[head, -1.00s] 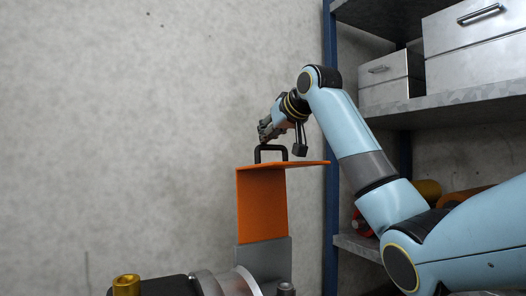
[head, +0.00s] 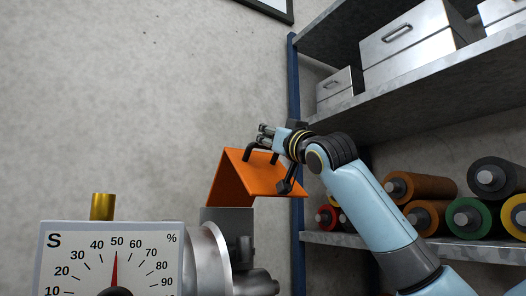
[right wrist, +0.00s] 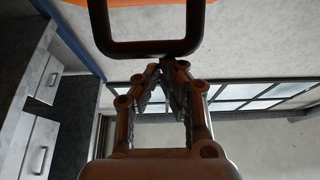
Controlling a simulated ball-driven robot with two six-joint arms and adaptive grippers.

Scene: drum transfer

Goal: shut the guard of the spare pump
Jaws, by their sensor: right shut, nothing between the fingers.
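The orange guard (head: 260,177) is a bent plate hinged on a grey housing of the pump (head: 230,219). It stands raised, one face going up from the housing and the other sloping down to the right. A black loop handle (head: 248,151) sits on its upper face and also shows in the right wrist view (right wrist: 150,47). My right gripper (head: 264,130) is shut and empty beside the handle. In the right wrist view its fingertips (right wrist: 162,72) meet just below the handle bar, not around it; whether they touch it I cannot tell. My left gripper is out of view.
A gauge (head: 112,258) marked S and % stands at the lower left, its needle near 50, with a brass cap (head: 103,206) behind it. A shelf (head: 420,88) at right holds grey boxes (head: 405,45) and coloured rolls (head: 420,187). The wall side at left is free.

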